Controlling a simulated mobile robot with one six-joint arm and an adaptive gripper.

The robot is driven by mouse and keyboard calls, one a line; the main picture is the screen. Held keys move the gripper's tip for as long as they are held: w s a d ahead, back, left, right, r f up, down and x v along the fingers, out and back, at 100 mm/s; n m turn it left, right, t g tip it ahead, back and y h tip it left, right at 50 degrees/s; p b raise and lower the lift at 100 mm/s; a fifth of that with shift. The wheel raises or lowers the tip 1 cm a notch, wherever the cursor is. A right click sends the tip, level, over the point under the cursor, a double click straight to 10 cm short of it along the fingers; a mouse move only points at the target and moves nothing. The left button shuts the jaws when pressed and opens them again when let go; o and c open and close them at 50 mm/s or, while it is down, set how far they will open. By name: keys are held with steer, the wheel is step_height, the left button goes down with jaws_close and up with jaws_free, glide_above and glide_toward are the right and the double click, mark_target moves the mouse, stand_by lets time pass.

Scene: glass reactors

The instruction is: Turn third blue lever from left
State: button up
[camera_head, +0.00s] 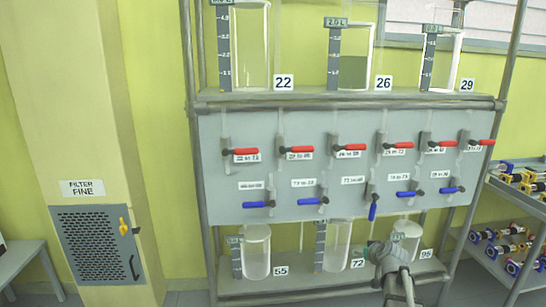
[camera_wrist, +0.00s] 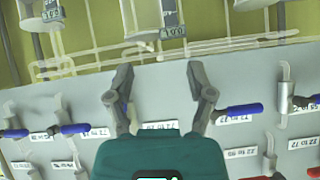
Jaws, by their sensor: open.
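A row of blue levers runs along the lower part of the grey panel (camera_head: 340,165). The third blue lever from left (camera_head: 373,210) hangs down vertically, while the other blue levers lie horizontal. My gripper (camera_head: 376,252) is just below this lever in the head view. In the wrist view, which is upside down, my gripper (camera_wrist: 158,72) is open with its two fingers spread in front of the panel. A bit of blue, seemingly the third lever (camera_wrist: 126,110), shows beside the left finger, partly hidden by it. I cannot tell if they touch.
Red levers (camera_head: 299,155) line the row above. Neighbouring blue levers (camera_head: 311,201) (camera_head: 408,194) flank the third one. Glass vessels stand on the upper shelf (camera_head: 310,96) and lower shelf (camera_head: 310,288). A cart with colourful parts (camera_head: 520,232) is at right.

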steer(key=s+a+f+g, duration=0.3)
steer(key=s+a, duration=0.2)
steer(key=s, duration=0.2)
steer(key=s+a+f+g+h, duration=0.1)
steer(key=s+a+f+g, duration=0.15)
steer(key=s+a, duration=0.4)
steer(key=s+a+f+g, duration=0.2)
steer(key=s+a+g, duration=0.15)
steer(key=s, duration=0.55)
step_height(320, 180, up, 23)
steer(key=s+g+p, duration=0.1)
steer(key=p, duration=2.1)
steer(key=shift+s+d+f+h+p, duration=0.15)
steer(key=shift+s+d+h+p, duration=0.15)
steer(key=shift+p, duration=0.1)
steer(key=shift+a, duration=0.1)
